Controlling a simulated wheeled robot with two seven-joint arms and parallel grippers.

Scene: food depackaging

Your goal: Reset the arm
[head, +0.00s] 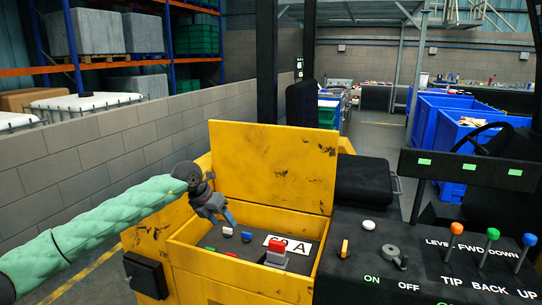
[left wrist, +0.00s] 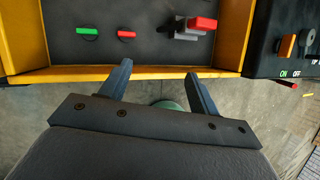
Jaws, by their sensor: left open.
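My left arm wears a padded green sleeve and comes in from the left. Its left gripper (head: 226,217) hangs over the left part of the open yellow box (head: 232,272). In the left wrist view the left gripper (left wrist: 159,70) is open, with nothing between its dark fingers. Its fingertips appear near the yellow box edge (left wrist: 155,73). Beyond them on the dark panel are a green switch (left wrist: 87,31), a small red switch (left wrist: 126,34) and a red-topped grey lever (left wrist: 202,24). My right gripper is not in view.
The box's yellow lid (head: 272,160) stands raised behind the panel. To the right is a black console (head: 385,262) with a grey key-like knob (head: 392,252) and orange, green and blue levers. A grey block wall (head: 75,160) stands at the left. Blue bins (head: 452,130) stand farther back.

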